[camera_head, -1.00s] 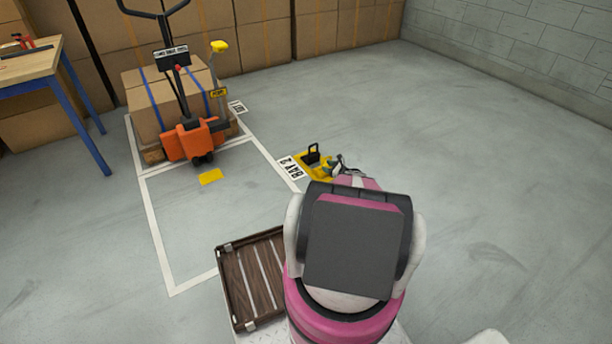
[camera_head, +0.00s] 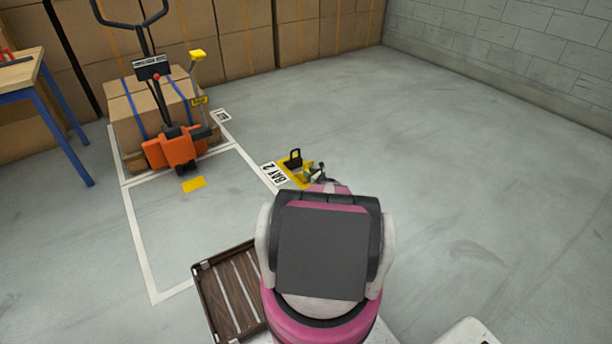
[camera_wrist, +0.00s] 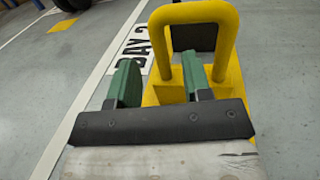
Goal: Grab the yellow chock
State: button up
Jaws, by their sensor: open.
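The yellow chock (camera_head: 291,174) stands on the floor by the BAY 2 label, with a black upright part on it. In the wrist view its yellow loop handle (camera_wrist: 227,50) rises close in front of me from a yellow base, with a black block behind the loop. My gripper (camera_wrist: 160,62) is open, with two green fingers. The loop's left leg shows between the fingers, and the right finger shows inside the loop's outline. I cannot tell whether they touch. In the head view my arm partly hides the gripper (camera_head: 314,172) and the chock's near side.
An orange pallet truck (camera_head: 172,150) with a strapped carton (camera_head: 128,118) stands at the left. A yellow floor patch (camera_head: 194,184) lies before it. A brown slatted tray (camera_head: 200,290) is at lower left beside my arm. Floor to the right is clear.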

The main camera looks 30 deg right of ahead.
aim_at(304, 168)
jog(key=x, duration=0.4)
jog(key=shift+w+r, duration=0.1)
jog(key=shift+w, duration=0.1)
grip_shut()
